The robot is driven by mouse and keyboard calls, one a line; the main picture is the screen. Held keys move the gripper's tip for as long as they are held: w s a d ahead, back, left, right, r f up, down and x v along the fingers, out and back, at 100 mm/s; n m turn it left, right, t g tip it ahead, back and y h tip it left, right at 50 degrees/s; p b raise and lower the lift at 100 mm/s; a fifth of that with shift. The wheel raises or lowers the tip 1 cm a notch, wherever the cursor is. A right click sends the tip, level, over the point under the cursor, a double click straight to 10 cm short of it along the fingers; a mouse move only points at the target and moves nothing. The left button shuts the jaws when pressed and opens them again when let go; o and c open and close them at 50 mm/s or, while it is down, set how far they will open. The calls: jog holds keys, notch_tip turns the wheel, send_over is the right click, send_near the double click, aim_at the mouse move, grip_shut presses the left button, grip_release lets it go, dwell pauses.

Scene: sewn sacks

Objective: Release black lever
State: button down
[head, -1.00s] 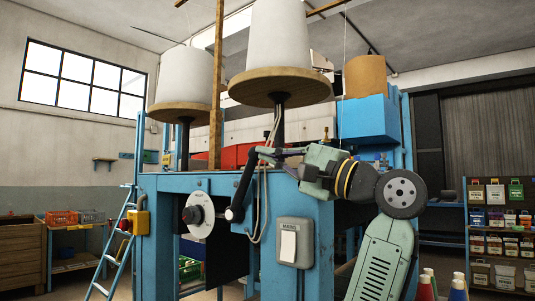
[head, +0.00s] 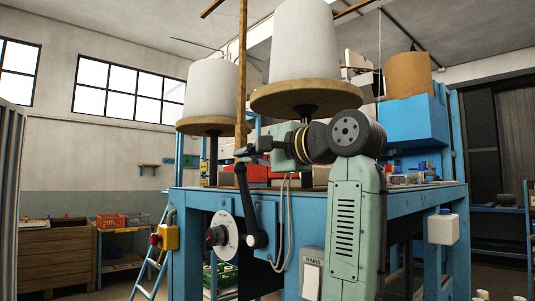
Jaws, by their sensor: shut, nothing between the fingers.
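The black lever (head: 244,197) is on the front of the blue machine (head: 190,196), right of a pale round dial with a black knob (head: 222,236). It stands nearly upright, its upper end leaning slightly left, with a dark round end (head: 257,240) at the bottom. My gripper (head: 243,154) is at the lever's upper end, reaching in from the right. It is shut with nothing held. I cannot tell whether its fingertips touch the lever, as the dark parts overlap.
Large white cones stand on wooden discs (head: 306,98) above the machine. A grey mains switch box (head: 312,272) is below my arm. Cables (head: 283,225) hang right of the lever. A blue ladder (head: 150,276) and yellow box (head: 168,237) are at left.

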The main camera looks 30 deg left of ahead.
jog(key=shift+w+a+f+h, duration=0.1)
jog(key=shift+w+a+h, duration=0.15)
jog(key=shift+a, duration=0.3)
jog(key=shift+w+a+f+h, duration=0.1)
jog(key=shift+w+a+h, duration=0.05)
jog(key=shift+a+h, duration=0.3)
